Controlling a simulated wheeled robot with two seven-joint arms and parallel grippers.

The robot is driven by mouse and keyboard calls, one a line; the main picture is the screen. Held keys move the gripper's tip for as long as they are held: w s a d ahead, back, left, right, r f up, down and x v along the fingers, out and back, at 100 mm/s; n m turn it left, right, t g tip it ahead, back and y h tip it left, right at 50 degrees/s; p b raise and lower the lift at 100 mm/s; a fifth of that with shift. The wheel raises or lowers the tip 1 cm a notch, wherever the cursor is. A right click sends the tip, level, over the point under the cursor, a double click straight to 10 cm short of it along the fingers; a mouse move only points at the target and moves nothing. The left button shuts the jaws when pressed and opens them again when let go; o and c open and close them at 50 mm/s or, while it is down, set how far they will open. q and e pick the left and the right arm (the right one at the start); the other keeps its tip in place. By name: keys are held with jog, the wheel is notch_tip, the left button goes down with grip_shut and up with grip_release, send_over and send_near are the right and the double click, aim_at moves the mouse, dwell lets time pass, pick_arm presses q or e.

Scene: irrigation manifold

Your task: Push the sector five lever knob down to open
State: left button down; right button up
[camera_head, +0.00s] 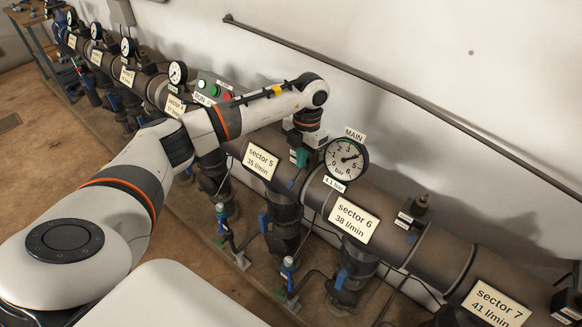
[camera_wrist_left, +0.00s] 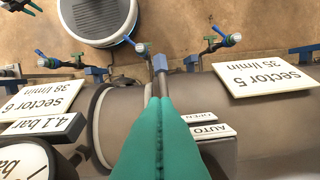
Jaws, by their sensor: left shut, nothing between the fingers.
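The sector 5 sign (camera_head: 260,160) hangs on the thick grey pipe; it shows upside down in the left wrist view (camera_wrist_left: 266,80). My left gripper (camera_head: 301,158) has teal fingers, shut and empty, over the pipe just right of that sign. In the left wrist view the shut fingers (camera_wrist_left: 159,100) point beside a small box with an AUTO label (camera_wrist_left: 210,130) and a second label. A grey rod with a pale blue end (camera_wrist_left: 160,63) shows just beyond the fingertips. Contact cannot be told. My right gripper is not in view.
The MAIN gauge (camera_head: 346,158) stands close right of the gripper, above the sector 6 sign (camera_head: 353,219). A box with a dark knob (camera_head: 412,215) sits on the pipe further right. A wall rail (camera_head: 400,103) runs behind. Drop pipes with blue handles hang below.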

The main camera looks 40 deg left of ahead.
pick_arm(q)
jog(key=shift+s, duration=0.1)
jog(key=shift+r, duration=0.2)
notch_tip(320, 180, up, 12)
jog(key=w+b, duration=0.1)
jog(key=b, duration=0.1)
jog(key=shift+f, duration=0.2)
jog(key=shift+w+d, duration=0.1)
dwell(0.3)
